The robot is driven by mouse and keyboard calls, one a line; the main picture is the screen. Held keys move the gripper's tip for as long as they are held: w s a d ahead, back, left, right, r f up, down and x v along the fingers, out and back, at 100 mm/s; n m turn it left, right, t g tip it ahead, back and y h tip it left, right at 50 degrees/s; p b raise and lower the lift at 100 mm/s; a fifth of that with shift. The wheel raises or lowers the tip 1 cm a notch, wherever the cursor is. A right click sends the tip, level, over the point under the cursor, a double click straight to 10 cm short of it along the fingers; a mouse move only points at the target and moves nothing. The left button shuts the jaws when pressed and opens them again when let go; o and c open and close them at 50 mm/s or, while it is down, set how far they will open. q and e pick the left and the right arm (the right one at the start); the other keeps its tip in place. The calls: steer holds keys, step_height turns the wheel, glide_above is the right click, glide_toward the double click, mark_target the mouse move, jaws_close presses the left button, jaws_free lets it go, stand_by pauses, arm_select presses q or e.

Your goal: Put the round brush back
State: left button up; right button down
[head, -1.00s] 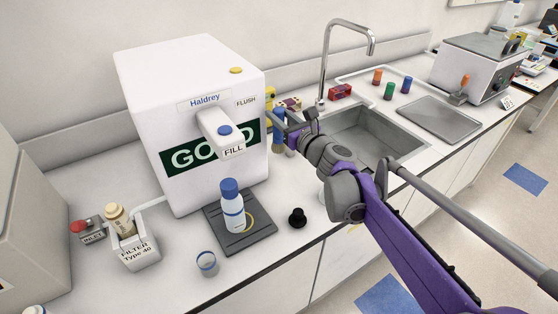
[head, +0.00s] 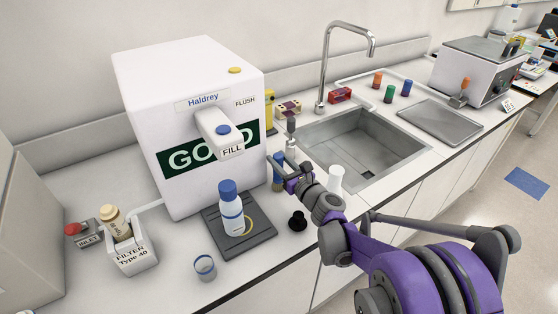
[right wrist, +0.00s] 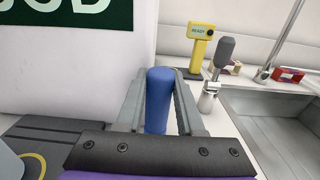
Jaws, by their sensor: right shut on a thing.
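My right gripper (head: 281,170) is shut on the blue handle of a brush (head: 276,183), which is held upright with its tan bristles down. It is beside the right front of the white Haldrey machine. In the right wrist view, the blue handle (right wrist: 158,105) stands between the fingers (right wrist: 165,76), and its bristles are hidden. I cannot tell whether the bristles touch the counter. A grey-handled tool (head: 291,128) stands in a small white holder behind the brush; it also shows in the right wrist view (right wrist: 222,62). My left gripper is not in view.
The Haldrey machine (head: 185,95) is close on the left. A blue-capped bottle (head: 232,215) stands on its dark pad, with a black knob (head: 298,220) beside it. The sink (head: 350,145) and a white bottle (head: 336,178) are on the right. A yellow device (right wrist: 198,45) stands behind.

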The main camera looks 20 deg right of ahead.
steer(key=c, duration=1)
jaws_free()
steer(key=shift+f, duration=0.15)
steer(key=o, duration=0.5)
steer(key=shift+r, duration=0.25)
steer(key=s, duration=0.4)
steer(key=s+d, duration=0.1)
steer(key=s, duration=0.3)
steer(key=s+b, duration=0.1)
steer(key=s, duration=0.3)
steer(key=shift+d, duration=0.35)
